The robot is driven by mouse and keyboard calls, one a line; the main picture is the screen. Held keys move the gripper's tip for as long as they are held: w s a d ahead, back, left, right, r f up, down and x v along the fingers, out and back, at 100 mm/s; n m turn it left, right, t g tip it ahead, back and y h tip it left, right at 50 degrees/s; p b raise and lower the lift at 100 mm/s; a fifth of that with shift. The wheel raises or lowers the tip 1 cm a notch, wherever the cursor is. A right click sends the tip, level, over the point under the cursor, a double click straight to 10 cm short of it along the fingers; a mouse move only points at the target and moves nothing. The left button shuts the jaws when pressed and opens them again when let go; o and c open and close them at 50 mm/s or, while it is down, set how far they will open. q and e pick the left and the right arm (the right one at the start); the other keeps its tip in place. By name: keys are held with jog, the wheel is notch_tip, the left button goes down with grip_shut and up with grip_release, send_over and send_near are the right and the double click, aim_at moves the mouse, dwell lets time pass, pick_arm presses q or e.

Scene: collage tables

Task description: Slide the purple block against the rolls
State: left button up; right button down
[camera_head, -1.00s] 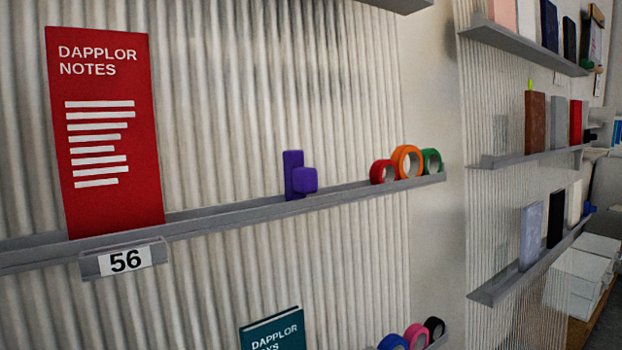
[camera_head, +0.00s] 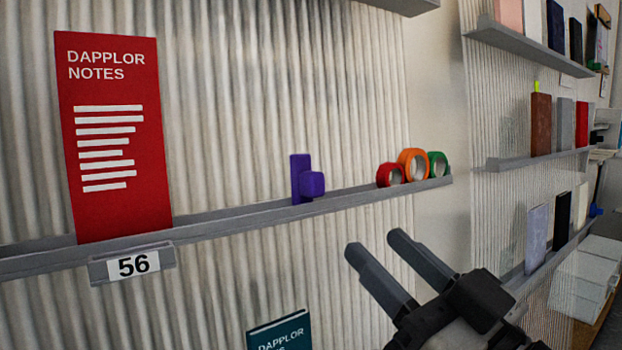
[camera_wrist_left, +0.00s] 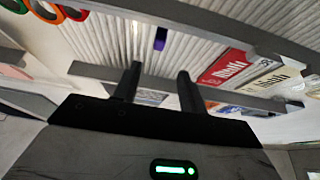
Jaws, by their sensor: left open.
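The purple block (camera_head: 302,180) stands upright on the grey wall shelf, with a knob sticking out from its front. The red, orange and green rolls (camera_head: 412,165) stand together near the shelf's right end, with a gap between them and the block. My left gripper (camera_head: 375,242) is open and empty, below the shelf and in front of it, right of the block. In the left wrist view the purple block (camera_wrist_left: 160,38) shows beyond the fingers (camera_wrist_left: 159,72), apart from them. The rolls (camera_wrist_left: 45,10) are cut off at that view's top left. My right gripper is not in view.
The shelf (camera_head: 235,225) has a front lip and a 56 label (camera_head: 133,264). A red Dapplor Notes board (camera_head: 120,140) stands at its left. A teal book (camera_head: 280,332) shows below. Other shelves (camera_head: 540,160) with books stand at the right. The shelf between block and rolls is clear.

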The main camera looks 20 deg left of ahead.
aim_at(306, 171)
pick_arm(q)
jog(key=p+x, duration=0.5)
jog(key=x, duration=0.9)
jog(key=shift+a+r, duration=0.1)
jog(key=shift+r, duration=0.1)
jog(key=shift+w+a+r, duration=0.1)
jog(key=shift+w+a, duration=0.3)
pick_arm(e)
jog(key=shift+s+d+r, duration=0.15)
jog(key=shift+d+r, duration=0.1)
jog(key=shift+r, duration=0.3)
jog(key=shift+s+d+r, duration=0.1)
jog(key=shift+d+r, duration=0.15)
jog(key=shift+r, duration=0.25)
